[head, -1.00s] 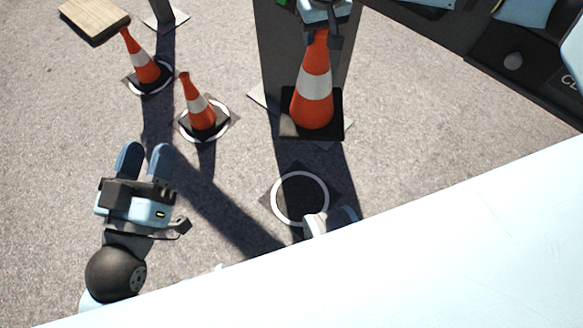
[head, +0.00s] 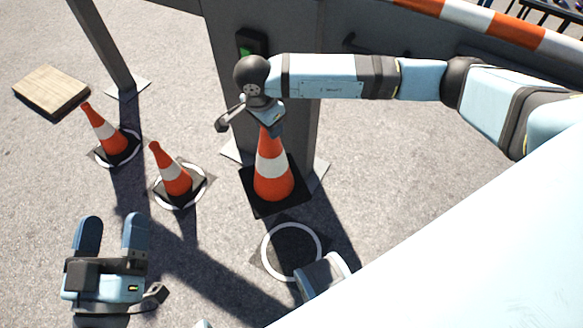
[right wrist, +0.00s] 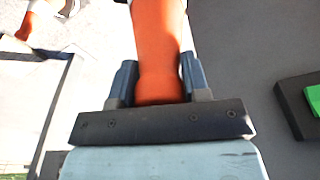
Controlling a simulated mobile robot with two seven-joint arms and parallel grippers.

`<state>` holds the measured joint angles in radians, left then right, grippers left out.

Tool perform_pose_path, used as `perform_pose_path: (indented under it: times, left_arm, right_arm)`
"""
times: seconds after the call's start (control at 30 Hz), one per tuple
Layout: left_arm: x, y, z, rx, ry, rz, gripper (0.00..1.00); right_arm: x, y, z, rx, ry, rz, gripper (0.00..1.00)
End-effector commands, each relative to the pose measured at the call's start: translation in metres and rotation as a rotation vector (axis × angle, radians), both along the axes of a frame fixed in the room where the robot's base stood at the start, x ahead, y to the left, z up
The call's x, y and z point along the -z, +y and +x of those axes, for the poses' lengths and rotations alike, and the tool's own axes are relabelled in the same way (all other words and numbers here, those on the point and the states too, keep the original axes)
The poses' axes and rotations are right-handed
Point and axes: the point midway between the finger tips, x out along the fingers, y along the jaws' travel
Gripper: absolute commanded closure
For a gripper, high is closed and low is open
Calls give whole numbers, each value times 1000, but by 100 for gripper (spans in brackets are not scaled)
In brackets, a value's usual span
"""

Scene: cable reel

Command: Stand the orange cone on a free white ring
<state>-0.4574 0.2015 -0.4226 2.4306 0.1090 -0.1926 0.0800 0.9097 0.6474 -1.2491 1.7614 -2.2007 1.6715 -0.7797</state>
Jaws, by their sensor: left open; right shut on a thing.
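The orange cone (head: 273,182) with a white band and black square base is upright in front of the grey post. My right gripper (head: 268,122) is shut on its top; the right wrist view also shows the cone (right wrist: 157,45) between the fingers. I cannot tell whether its base touches the ground. A free white ring (head: 264,250) on a dark patch lies just below the cone in the head view, its lower right edge partly covered by a part of mine. My left gripper (head: 111,225) is open and empty at the lower left.
Two smaller cones, one nearer (head: 176,180) and one farther (head: 108,138), stand on white rings to the left. A wooden board (head: 52,90) lies at the far left. The grey post (head: 225,60) with a green-lit box stands close behind the held cone.

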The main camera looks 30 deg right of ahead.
Motion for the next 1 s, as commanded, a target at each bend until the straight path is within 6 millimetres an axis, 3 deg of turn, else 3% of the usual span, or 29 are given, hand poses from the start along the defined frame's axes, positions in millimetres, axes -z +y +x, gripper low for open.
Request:
perform_pose_path:
  times: [0.57,1.0]
  left_arm:
    - [-2,0,0,-1,-6,-3,26]
    - [-4,0,0,-3,-12,-5,26]
  right_arm:
    - [73,11,-44,1044,5,-1,100]
    - [128,11,-88,1872,5,-3,100]
